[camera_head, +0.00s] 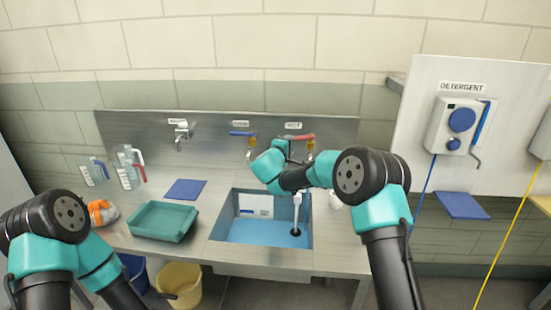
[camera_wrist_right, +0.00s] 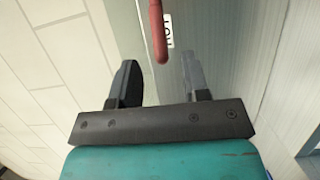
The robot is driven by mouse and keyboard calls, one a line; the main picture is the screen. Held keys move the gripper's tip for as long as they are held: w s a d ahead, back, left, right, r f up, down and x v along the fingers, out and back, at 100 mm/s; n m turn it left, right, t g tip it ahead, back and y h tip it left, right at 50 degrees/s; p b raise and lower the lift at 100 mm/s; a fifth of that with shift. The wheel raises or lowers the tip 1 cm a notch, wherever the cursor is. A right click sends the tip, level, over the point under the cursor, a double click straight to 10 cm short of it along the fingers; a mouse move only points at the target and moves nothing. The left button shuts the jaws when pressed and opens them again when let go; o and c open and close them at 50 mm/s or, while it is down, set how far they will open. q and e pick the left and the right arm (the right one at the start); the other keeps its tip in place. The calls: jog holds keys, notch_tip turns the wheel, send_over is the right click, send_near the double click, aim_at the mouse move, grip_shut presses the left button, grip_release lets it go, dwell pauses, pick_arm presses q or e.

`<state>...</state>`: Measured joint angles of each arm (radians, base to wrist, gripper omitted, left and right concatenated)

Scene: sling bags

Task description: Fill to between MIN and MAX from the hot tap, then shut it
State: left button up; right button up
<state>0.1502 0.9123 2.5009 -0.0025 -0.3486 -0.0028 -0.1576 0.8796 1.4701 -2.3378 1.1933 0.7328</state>
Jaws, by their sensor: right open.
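The hot tap's red lever (camera_head: 302,137) is on the back wall under a small label. In the right wrist view the red lever (camera_wrist_right: 158,30) reaches in from the top, just beyond and between my fingertips. My right gripper (camera_head: 288,143) is open and empty beside the hot tap; it also shows in the wrist view (camera_wrist_right: 160,75). The sink (camera_head: 222,228) has a blue bottom; I cannot tell whether that is water. A white marked plate (camera_head: 256,206) is on its inner wall, its markings too small to read. My arm hides part of the tap.
A blue-levered tap (camera_head: 242,133) is left of the hot tap. Clear jugs (camera_head: 128,168), an orange item (camera_head: 101,212), a teal tray (camera_head: 162,221) and a blue mat (camera_head: 185,189) are on the left counter. A yellow bucket (camera_head: 180,284) stands below. A detergent dispenser (camera_head: 457,125) hangs at right.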

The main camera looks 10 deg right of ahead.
jog(key=v, duration=1.1)
jog(key=shift+s+a, duration=0.15)
jog(key=shift+s, duration=0.1)
